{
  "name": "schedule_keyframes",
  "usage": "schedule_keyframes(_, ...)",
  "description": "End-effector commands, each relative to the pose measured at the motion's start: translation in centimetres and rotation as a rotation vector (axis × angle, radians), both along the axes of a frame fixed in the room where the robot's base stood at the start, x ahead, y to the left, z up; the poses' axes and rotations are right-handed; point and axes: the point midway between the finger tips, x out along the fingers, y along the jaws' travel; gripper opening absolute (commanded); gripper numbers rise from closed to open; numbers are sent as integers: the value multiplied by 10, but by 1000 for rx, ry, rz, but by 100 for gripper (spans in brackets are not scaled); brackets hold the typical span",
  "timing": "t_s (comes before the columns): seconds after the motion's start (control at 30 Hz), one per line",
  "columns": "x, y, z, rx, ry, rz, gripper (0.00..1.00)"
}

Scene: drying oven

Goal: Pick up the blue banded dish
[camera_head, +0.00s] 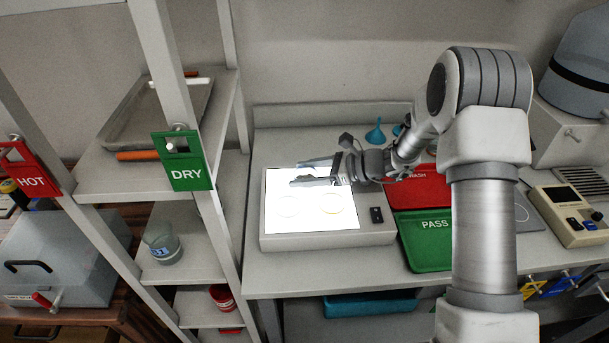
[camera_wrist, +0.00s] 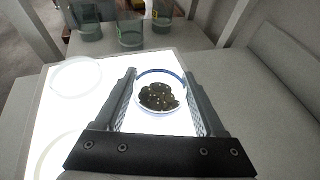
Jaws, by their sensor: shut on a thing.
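The blue banded dish (camera_wrist: 160,97) is a clear round dish with a blue rim and a dark, speckled clump inside. In the wrist view it sits between the two fingers of my gripper (camera_wrist: 160,74), which is shut on it, one finger along each side. In the head view my gripper (camera_head: 296,173) is over the back part of the lit white panel (camera_head: 345,216). There the dish is mostly hidden by the fingers. I cannot tell whether it touches the panel.
Two clear dishes (camera_head: 288,206) (camera_head: 332,203) stand on the panel. Red WASH (camera_head: 408,192) and green PASS (camera_head: 425,257) trays lie to its right. A shelf rack with a DRY tag (camera_head: 186,177), a metal tray (camera_head: 150,125) and a beaker (camera_head: 163,250) stands left.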

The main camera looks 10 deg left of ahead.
Motion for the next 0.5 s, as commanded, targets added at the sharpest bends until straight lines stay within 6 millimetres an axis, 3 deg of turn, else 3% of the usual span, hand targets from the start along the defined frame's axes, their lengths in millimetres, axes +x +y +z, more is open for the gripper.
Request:
schedule_keyframes(0.23, 1, -4, 41, 1, -5, -3, 18)
schedule_keyframes(0.5, 0, -64, 73, 0, -1, -5, 18)
